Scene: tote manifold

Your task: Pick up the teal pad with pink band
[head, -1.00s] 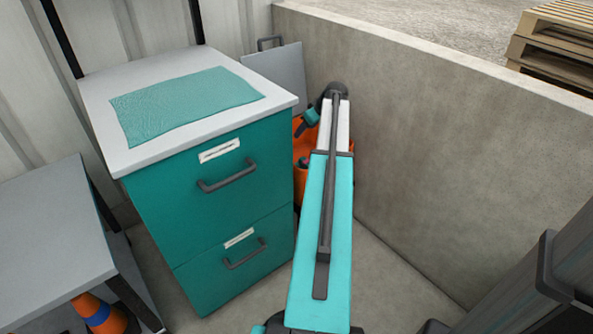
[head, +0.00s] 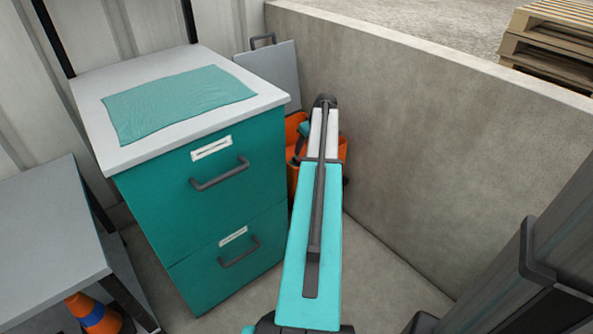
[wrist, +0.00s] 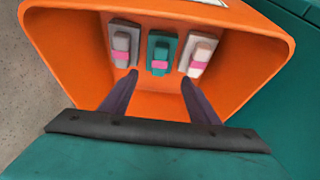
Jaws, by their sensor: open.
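The teal pad with pink band (wrist: 160,53) is the middle one of three pads on the inner wall of the orange tote (wrist: 75,65) in the wrist view. My gripper (wrist: 160,78) is open, its two dark fingers reaching into the tote. The fingertips lie just below the teal pad in the picture, one to each side, with nothing between them. I cannot tell how far the tips are from the pad. In the head view the orange tote (head: 343,153) shows only partly behind my arm, and the pads are hidden.
A grey pad (wrist: 122,42) and a pale pad (wrist: 199,55), both pink-banded, flank the teal one closely. A teal drawer cabinet (head: 150,215) stands left of the tote. A concrete wall (head: 420,140) is behind and right. A grey panel (head: 268,75) leans behind the tote.

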